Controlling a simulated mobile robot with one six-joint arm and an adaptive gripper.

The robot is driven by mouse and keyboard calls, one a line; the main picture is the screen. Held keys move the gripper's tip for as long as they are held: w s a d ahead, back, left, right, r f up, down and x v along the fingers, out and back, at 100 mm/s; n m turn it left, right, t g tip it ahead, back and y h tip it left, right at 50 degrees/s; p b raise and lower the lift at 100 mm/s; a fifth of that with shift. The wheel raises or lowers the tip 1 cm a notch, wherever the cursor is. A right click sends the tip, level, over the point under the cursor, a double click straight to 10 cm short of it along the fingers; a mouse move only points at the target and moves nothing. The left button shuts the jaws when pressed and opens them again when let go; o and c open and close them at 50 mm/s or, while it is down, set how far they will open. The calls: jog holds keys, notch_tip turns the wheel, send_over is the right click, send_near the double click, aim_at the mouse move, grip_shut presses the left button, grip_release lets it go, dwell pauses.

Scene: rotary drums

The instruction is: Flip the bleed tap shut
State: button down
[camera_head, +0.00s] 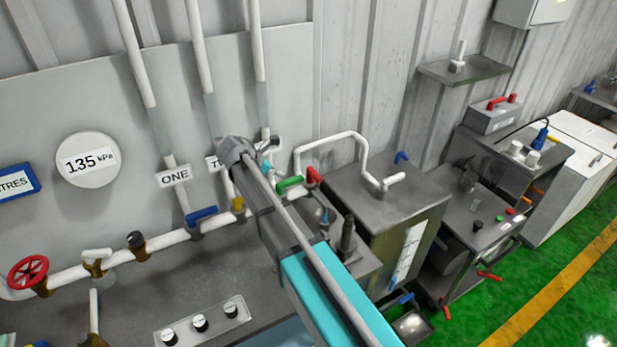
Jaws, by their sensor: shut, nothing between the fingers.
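My gripper (237,152) is the dark grey end of my arm, in front of the wall panel between the labels TWO and THREE. It looks shut and empty, though its fingers are hard to make out. The green and red levers are just right of my arm. A small yellow part (238,203) shows left of my arm. I cannot tell which tap is the bleed tap.
Knobs (200,322) sit on the bench front. A grey tank (385,215) stands right of my arm.

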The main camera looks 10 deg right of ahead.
aim_at(314, 179)
jog(key=shift+d+f, duration=0.1)
jog(key=shift+d, duration=0.05)
jog(key=b+x, duration=0.7)
jog(key=x, duration=0.2)
jog(key=shift+d+f, duration=0.15)
jog(key=shift+f, duration=0.2)
jog(key=shift+w+d+r, duration=0.1)
jog(key=shift+w+d, duration=0.15)
jog(key=shift+d, duration=0.4)
jog(key=shift+w+d, duration=0.2)
jog(key=shift+d, duration=0.5)
jog(key=shift+w+d, duration=0.25)
jog(key=shift+d, duration=0.4)
jog(key=shift+a, duration=0.25)
